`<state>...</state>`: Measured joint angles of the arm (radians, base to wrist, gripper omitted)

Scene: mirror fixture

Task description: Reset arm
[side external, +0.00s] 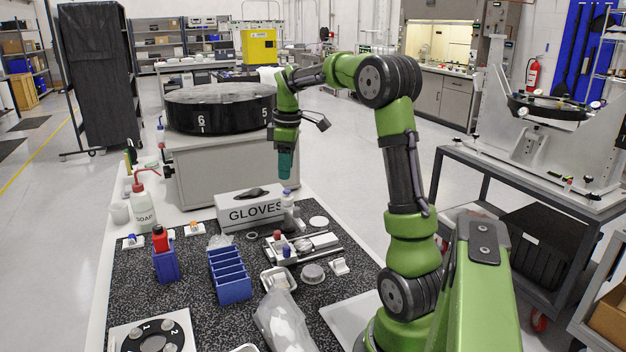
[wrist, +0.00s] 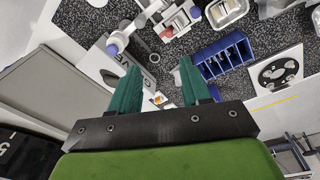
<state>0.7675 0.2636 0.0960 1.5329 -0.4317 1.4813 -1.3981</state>
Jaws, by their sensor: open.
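My gripper (side external: 286,165) hangs above the back of the bench, near the glove box, with its green fingers pointing down. In the wrist view my gripper (wrist: 160,85) shows two green fingers spread apart with nothing between them. My arm is green and black, bent over from its base at the right of the bench. The glove box (side external: 250,209) is white with a dark slot on top and stands below my gripper, apart from it.
A large black drum (side external: 220,108) stands on a grey cabinet behind. Air around my gripper looks clear.

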